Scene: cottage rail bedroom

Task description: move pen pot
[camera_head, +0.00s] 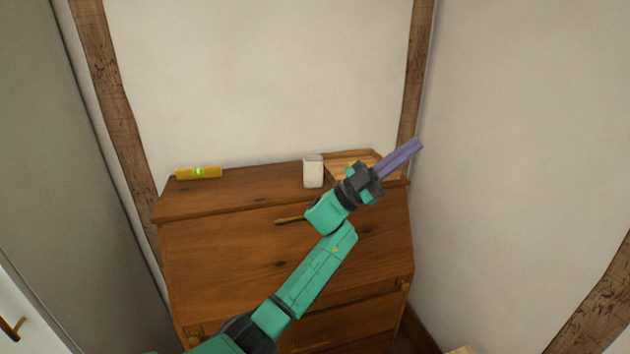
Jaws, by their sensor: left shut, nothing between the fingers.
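A pale cup-shaped pot (313,172), which looks like the pen pot, stands upright on top of the wooden bureau (245,188), right of its middle. I see no pens in it. My left gripper (418,145) has long purple fingers that lie together, with nothing between them. It is to the right of the pot and apart from it, pointing up and right in front of the bureau's back right corner. My left arm crosses the bureau's front from the lower left. My right gripper is not in view.
A wooden tray (338,158) lies right of the pot, partly hidden behind my gripper. A yellow spirit level (198,172) lies at the top's left end. Bare top lies between level and pot. Walls stand close behind and to the right.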

